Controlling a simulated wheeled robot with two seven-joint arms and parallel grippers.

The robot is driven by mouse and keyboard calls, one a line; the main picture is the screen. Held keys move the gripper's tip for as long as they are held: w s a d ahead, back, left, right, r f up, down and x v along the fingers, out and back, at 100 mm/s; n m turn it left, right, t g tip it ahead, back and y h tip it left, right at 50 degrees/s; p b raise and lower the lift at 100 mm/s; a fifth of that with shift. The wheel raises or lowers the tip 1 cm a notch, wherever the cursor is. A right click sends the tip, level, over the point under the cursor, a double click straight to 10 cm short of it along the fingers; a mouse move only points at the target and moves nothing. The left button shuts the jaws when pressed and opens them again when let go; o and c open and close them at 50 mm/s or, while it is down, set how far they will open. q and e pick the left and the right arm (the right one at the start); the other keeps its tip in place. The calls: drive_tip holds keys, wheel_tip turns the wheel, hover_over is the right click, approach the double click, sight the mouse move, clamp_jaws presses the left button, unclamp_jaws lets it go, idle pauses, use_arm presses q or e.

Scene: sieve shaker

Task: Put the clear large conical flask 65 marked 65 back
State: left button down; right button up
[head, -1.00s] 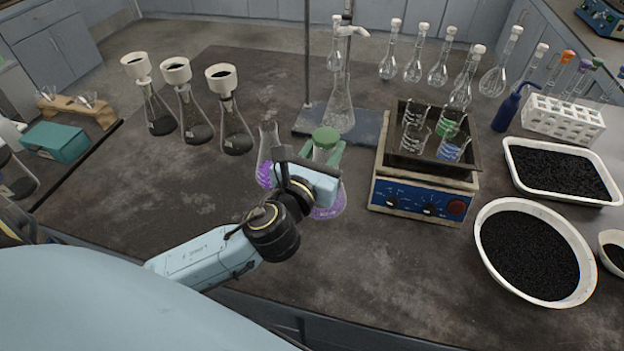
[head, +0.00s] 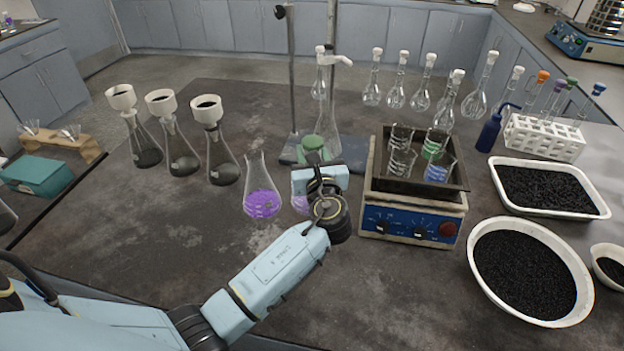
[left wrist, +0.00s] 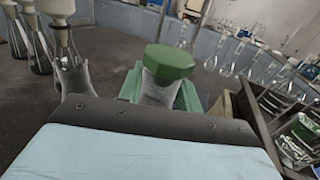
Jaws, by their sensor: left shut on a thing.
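My left gripper (head: 315,164) is shut around the neck of a clear conical flask with a green stopper (head: 313,144). Purple shows at this flask's lower part (head: 299,203), beside my wrist, which hides much of its body. In the left wrist view the green stopper (left wrist: 168,62) stands above the clear neck (left wrist: 160,92), between green finger pads. A clear conical flask with purple liquid (head: 262,190) stands just left of it, unstoppered. Another clear conical flask (head: 325,112) stands behind, at the stand. I cannot read the number 65 on any flask. My right gripper is out of view.
A blue-fronted hotplate (head: 412,212) with a tray of beakers stands close right of the held flask. Several flasks with white funnels (head: 208,112) stand at left. A stand base (head: 355,155) is behind. Bare bench (head: 170,240) lies at left front.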

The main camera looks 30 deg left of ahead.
use_arm(q)
drive_tip(key=shift+f+b, duration=0.6)
drive_tip(key=shift+f, duration=1.7)
drive_tip(key=c, duration=1)
unclamp_jaws()
drive_tip(key=shift+f, duration=0.1)
drive_tip(key=shift+o, duration=0.2)
drive_tip(key=v, duration=1.2)
drive_tip(key=shift+p, duration=0.4)
